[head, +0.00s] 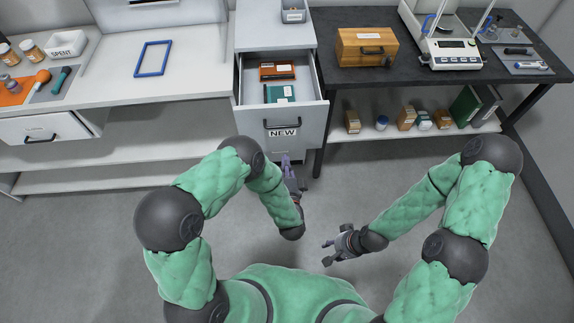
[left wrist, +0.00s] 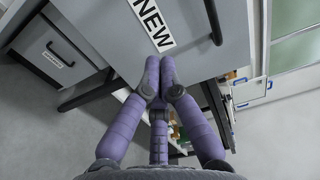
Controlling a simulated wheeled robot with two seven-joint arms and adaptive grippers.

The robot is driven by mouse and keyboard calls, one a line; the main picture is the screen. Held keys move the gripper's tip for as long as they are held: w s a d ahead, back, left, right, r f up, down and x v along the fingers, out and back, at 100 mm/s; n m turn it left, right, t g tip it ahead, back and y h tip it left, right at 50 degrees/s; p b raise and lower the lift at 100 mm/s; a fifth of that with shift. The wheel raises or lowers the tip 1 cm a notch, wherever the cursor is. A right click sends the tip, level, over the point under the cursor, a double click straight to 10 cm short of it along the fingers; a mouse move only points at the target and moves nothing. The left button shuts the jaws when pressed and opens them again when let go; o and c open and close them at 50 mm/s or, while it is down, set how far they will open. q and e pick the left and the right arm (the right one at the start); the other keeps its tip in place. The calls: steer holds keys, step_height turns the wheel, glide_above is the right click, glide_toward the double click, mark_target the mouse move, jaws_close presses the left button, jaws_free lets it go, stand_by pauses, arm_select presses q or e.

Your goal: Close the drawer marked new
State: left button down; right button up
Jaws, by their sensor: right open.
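The drawer marked NEW (head: 283,145) stands pulled out of the grey cabinet between the two tables, with its inside showing. Its front, label and dark handle also show in the left wrist view (left wrist: 195,50). My left gripper (head: 286,158) is in front of the drawer, just below the label. My right gripper (head: 327,248) is open and empty, over the floor.
An orange-brown box (head: 280,70) and a green box (head: 279,93) lie in the drawer. Another drawer (head: 45,128) is partly open under the left white table. A wooden case (head: 366,47) and a balance (head: 448,50) stand on the dark table. The floor in front is clear.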

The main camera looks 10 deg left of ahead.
mark_target(283, 132)
arm_select(q)
steer(key=b+x, duration=0.2)
steer(key=x, duration=0.8)
steer(key=shift+w+a+f, duration=0.1)
steer(key=shift+w, duration=0.15)
arm_select(e)
step_height(283, 132, down, 3)
steer(key=shift+r, duration=0.1)
arm_select(q)
steer(key=shift+b, duration=0.3)
